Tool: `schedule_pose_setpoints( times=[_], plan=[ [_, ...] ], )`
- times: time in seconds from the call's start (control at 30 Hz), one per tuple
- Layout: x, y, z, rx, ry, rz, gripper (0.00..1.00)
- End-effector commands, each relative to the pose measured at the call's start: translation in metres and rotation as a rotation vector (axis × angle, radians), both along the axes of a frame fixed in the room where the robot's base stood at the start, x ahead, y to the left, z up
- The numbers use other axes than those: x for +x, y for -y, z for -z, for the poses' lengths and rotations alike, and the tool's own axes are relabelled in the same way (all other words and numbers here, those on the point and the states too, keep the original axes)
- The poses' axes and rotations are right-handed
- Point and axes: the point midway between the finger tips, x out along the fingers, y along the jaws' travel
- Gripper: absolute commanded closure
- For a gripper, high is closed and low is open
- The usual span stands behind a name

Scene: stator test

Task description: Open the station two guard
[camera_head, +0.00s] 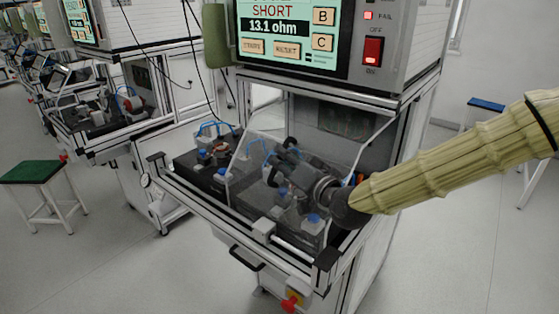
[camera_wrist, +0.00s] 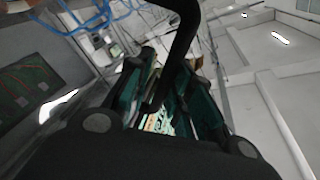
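In the head view, the nearest test station has a clear guard (camera_head: 240,170) with a curved edge over its work area. A pale bar with blocks lies along the guard's low front edge. No station number is legible. My gripper (camera_head: 285,150) is at the guard, seen against or through the clear panel; I cannot tell whether it touches it. In the wrist view, the fingers of my gripper (camera_wrist: 168,95) stand apart. A black curved bar (camera_wrist: 182,45) runs down from the top into the space between them. I cannot tell whether it touches either finger.
Black fixtures with blue parts and hoses (camera_head: 210,150) stand at the station's left. A screen (camera_head: 290,30) reading "13.1 ohm" sits above. A red emergency button (camera_head: 290,302) is low at the front. A green-topped stool (camera_head: 32,172) stands left.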

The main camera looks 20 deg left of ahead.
Motion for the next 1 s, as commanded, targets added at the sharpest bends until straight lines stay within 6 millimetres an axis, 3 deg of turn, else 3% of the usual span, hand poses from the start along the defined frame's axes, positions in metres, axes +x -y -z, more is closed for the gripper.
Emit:
schedule_pose_setpoints(
  times=[0.37,1.0],
  plan=[
    [-0.008,0.005,0.003,-0.004,-0.003,-0.007,0.78],
    [-0.057,0.09,0.002,0.0,-0.003,-0.004,0.78]
  ],
)
